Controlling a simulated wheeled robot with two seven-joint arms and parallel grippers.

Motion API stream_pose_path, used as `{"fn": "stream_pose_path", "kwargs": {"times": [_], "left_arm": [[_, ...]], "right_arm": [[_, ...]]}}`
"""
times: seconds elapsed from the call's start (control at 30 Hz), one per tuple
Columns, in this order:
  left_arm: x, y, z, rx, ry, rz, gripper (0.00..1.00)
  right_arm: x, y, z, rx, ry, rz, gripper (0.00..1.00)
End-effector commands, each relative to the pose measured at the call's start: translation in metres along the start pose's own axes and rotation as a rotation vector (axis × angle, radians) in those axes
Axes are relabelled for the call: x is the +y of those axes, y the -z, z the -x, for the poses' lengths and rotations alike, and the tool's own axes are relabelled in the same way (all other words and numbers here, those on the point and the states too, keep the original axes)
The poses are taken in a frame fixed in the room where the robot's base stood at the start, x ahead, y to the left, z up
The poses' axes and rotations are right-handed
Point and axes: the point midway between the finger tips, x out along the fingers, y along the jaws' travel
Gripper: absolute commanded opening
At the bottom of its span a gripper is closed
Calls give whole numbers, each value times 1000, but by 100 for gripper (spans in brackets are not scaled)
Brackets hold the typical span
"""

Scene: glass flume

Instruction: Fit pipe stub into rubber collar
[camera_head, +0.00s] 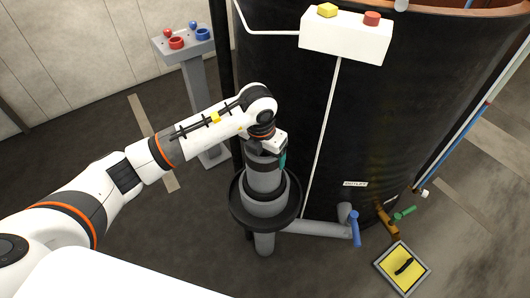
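My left gripper (267,147) is at the end of the white arm from the left, pointing down at the top of an upright grey cylinder, which looks like the pipe stub (264,180). A dark band circles the cylinder near its top. The gripper covers the top, so I cannot tell whether its fingers hold it. The stub stands over a wider grey ring in a round black dish (239,209). I cannot tell which dark or grey ring is the rubber collar, or how deep the stub sits. My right gripper is not in view.
A large black tank (400,110) stands close behind and right, with a white box (345,36) on it. A grey pipe (318,229) with a blue-handled valve (354,229) runs right from the dish. A grey pedestal (194,75) stands behind. A yellow panel (393,273) lies at lower right.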

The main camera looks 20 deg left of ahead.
Motion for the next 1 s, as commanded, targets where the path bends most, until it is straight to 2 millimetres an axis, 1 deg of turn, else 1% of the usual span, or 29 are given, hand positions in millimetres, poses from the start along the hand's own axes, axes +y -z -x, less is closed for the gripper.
{"fn": "stream_pose_path", "kwargs": {"times": [0.2,0.23,0.3,0.33,0.53,0.67,0.77,1.0], "left_arm": [[0,0,-2,2,0,0,35],[0,0,-2,0,0,0,87],[0,0,-2,0,0,0,98],[0,0,-2,0,0,0,100],[0,0,-1,0,0,0,100],[0,0,3,1,0,0,100],[-1,2,20,6,1,-2,100],[0,1,74,5,1,-2,100]], "right_arm": [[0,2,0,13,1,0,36],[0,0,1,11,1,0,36],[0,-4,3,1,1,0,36],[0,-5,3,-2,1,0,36],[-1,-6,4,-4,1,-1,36],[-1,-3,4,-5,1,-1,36],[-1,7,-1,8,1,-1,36],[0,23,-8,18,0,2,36]]}}
